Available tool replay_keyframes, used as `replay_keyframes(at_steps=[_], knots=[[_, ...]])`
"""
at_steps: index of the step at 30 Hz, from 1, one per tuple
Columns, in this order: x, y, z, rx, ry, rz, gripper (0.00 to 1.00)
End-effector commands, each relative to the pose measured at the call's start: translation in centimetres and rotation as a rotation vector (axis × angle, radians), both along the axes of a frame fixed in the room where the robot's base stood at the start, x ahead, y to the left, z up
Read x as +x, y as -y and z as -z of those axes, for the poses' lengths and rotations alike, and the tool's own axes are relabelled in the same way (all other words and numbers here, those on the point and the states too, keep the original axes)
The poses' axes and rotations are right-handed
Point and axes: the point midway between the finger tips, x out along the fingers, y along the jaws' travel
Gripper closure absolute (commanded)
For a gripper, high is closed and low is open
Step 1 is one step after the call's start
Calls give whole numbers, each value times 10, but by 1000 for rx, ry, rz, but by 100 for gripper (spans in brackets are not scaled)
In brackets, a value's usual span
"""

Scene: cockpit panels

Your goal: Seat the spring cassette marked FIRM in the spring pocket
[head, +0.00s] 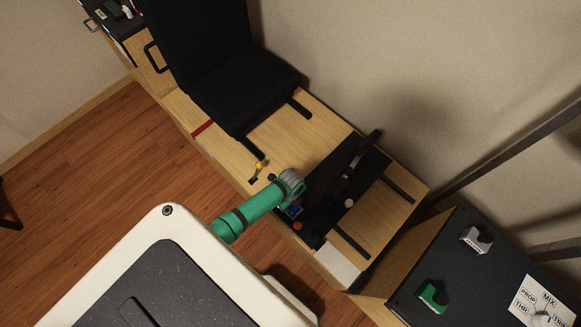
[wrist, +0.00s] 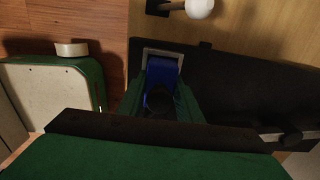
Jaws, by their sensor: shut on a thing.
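My gripper (head: 291,204) is over the bench at the near edge of the black panel. It is shut on a blue cassette (wrist: 162,72) with a dark grip, between the green fingers in the wrist view. Blue also shows beside the gripper in the head view (head: 294,210). No FIRM marking is readable. A grey rim (wrist: 147,53), probably the spring pocket, frames the cassette's far end. I cannot tell how deep the cassette sits, and its lower part is hidden by my gripper.
The seat (head: 240,90) is behind. A grey block (head: 475,239) and a green block (head: 433,295) sit on the right console.

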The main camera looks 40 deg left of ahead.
Motion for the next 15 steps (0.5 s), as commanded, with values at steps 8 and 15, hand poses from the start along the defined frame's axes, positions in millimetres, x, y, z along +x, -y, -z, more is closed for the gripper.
replay_keyframes(at_steps=[8,15], knots=[[0,0,3,0,0,0,46],[0,0,3,0,0,0,46]])
